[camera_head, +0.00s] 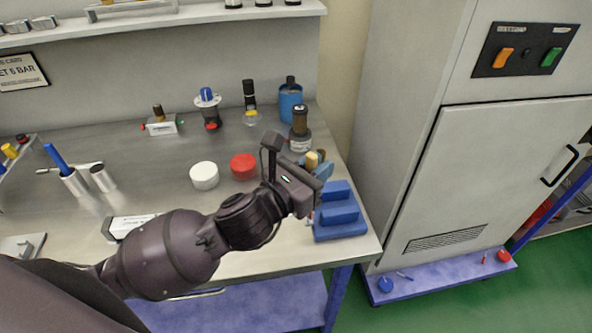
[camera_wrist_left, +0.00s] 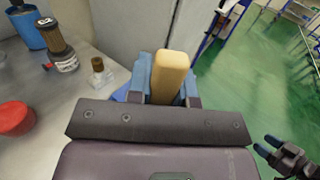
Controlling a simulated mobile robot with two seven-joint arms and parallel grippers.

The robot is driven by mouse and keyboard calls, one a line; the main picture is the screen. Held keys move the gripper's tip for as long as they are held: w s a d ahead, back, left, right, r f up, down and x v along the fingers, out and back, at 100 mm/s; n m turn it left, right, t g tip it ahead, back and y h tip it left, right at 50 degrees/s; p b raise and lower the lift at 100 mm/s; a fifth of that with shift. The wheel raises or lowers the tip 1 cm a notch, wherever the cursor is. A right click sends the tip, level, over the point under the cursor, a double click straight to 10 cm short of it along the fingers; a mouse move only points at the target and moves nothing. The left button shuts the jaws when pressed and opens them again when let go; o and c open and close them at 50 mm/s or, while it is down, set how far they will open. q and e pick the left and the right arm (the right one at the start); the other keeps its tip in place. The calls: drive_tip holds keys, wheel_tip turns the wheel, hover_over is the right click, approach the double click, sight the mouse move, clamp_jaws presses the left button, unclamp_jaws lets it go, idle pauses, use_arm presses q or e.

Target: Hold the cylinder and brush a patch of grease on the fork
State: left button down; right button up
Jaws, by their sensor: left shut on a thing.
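My left gripper (camera_head: 318,172) is over the right end of the bench, close to the blue stepped block (camera_head: 340,214). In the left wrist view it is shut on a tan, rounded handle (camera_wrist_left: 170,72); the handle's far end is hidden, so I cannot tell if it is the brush. A silver cylinder-like part (camera_head: 75,183) with a blue rod lies at the left of the bench; I cannot make out a fork or grease for certain. My right gripper (camera_wrist_left: 267,146) shows at the lower right of the left wrist view, over the floor, blue fingertips apart and empty.
A brown-topped bottle (camera_head: 300,128), a blue can (camera_head: 290,102) and a small cork-topped jar (camera_wrist_left: 100,72) stand near the gripper. A grey cabinet (camera_head: 420,130) stands right of the bench.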

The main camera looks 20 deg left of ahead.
drive_tip(key=c, duration=0.5)
drive_tip(key=w+a+r+n+t+y, duration=0.1)
drive_tip(key=w+a+r+n+y, duration=0.15)
drive_tip(key=w+a+r, duration=0.4)
drive_tip(key=w+a+r+n+t+y, duration=0.2)
drive_tip(key=w+a+r+y, duration=0.15)
drive_tip(key=w+r, duration=0.65)
drive_tip(key=s+a+r+n+g+y, duration=0.3)
drive_tip(key=a+r+n+g+y, duration=0.2)
drive_tip(key=a+r+y, duration=0.15)
drive_tip(key=s+a+r+n+g+y, duration=0.4)
drive_tip(key=a+r+y, duration=0.1)
drive_tip(key=a, duration=0.2)
use_arm(q)
drive_tip(key=d+r+m+g+h, duration=0.2)
drive_tip(key=d+r+m+h, duration=0.1)
drive_tip(key=d+r+h, duration=0.1)
drive_tip(key=shift+s+d+r+g, duration=0.3)
drive_tip(key=shift+s+d, duration=0.1)
drive_tip(key=shift+d, duration=0.5)
use_arm(e)
drive_tip(key=x, duration=1.1)
